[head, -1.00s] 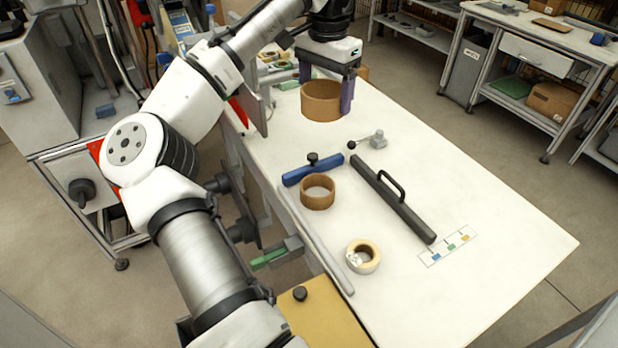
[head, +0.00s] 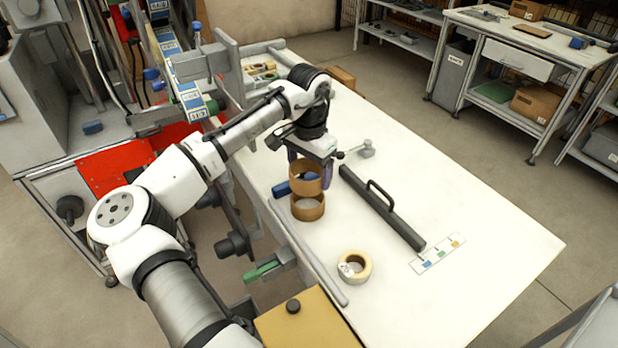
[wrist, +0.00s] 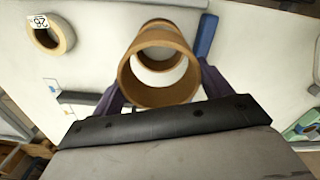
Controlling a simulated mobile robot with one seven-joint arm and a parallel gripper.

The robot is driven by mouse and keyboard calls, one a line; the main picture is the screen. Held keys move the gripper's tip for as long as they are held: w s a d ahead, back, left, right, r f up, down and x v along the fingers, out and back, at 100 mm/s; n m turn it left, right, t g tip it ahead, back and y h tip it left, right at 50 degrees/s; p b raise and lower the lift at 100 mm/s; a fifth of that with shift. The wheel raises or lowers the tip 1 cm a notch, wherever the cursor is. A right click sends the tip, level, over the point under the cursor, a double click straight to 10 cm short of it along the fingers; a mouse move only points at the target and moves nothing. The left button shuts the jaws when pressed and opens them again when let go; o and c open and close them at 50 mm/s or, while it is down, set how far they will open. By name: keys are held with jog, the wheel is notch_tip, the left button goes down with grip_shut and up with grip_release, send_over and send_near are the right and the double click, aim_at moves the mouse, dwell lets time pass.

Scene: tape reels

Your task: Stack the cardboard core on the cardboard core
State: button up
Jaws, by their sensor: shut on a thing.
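One brown cardboard core (head: 306,178) is held between the purple fingers of my gripper (head: 313,172), which is shut on it. It also shows large in the wrist view (wrist: 158,90), between both fingers. The other cardboard core (head: 307,212) stands on the white table directly below. In the wrist view this lower core (wrist: 160,28) shows beyond and through the held ring, slightly offset. The two overlap in the head view; I cannot tell whether they touch.
A blue bar (head: 281,189) lies just left of the cores, partly hidden. A black bar with a handle (head: 382,208) lies to the right. A cream tape roll (head: 354,266) lies nearer. The table's right front (head: 480,280) is clear.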

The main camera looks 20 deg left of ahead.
jog(key=shift+f, duration=1.6)
jog(key=shift+f, duration=0.6)
jog(key=o, duration=1)
notch_tip(320, 180, up, 13)
jog(key=shift+r+b, duration=0.1)
jog(key=shift+b, duration=0.7)
